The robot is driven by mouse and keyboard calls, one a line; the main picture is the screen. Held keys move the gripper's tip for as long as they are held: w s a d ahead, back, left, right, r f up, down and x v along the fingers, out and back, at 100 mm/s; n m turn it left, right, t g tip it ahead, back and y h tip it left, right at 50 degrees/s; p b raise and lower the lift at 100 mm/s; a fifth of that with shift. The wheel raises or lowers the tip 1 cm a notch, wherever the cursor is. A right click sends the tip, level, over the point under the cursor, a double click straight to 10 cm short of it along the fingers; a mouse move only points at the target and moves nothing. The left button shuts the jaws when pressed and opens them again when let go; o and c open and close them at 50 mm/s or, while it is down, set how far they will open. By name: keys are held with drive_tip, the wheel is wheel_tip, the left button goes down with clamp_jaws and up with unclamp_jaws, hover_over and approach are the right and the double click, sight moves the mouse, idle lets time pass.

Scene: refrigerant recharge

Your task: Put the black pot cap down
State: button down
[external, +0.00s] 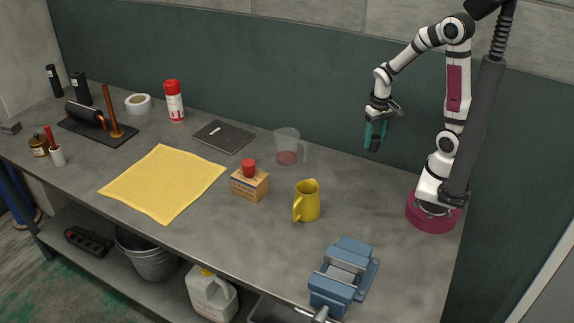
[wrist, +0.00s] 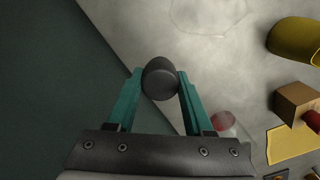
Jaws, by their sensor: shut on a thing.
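The black pot cap (wrist: 160,78) is a dark, round piece with a smooth top, held between the two teal fingertips in the wrist view. My gripper (wrist: 160,84) is shut on it. In the external view my gripper (external: 375,136) hangs fingers-down, raised near the back wall, to the right of the clear measuring cup. The cap is too small and dark to make out clearly there. A small brown jar (external: 39,147) stands at the far left end of the bench; I cannot tell whether it is the pot.
The clear measuring cup (external: 287,146), yellow mug (external: 307,201), wooden block with a red top (external: 250,182) and blue vise (external: 343,275) stand on the grey bench. A yellow cloth (external: 163,182) and dark notebook (external: 224,136) lie further left. Bare bench lies right of the mug.

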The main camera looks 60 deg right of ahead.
drive_tip(key=w+a+n, duration=0.2)
drive_tip(key=w+a, duration=1.6)
drive_tip(key=w, duration=0.2)
drive_tip(key=a+f, duration=0.2)
drive_tip(key=a, duration=0.5)
drive_tip(key=w+a+f, duration=0.1)
drive_tip(key=a+f, duration=0.1)
drive_tip(key=a, duration=0.5)
drive_tip(key=a+f, duration=0.2)
drive_tip(key=a, duration=0.5)
drive_tip(key=shift+w+a+f, duration=0.2)
drive_tip(key=shift+w+a, duration=0.05)
drive_tip(key=shift+w, duration=0.15)
drive_tip(key=f, duration=0.4)
drive_tip(key=shift+a+f, duration=0.2)
drive_tip(key=shift+a, duration=0.15)
drive_tip(key=shift+c, duration=1.4)
unclamp_jaws()
drive_tip(key=shift+f, duration=0.1)
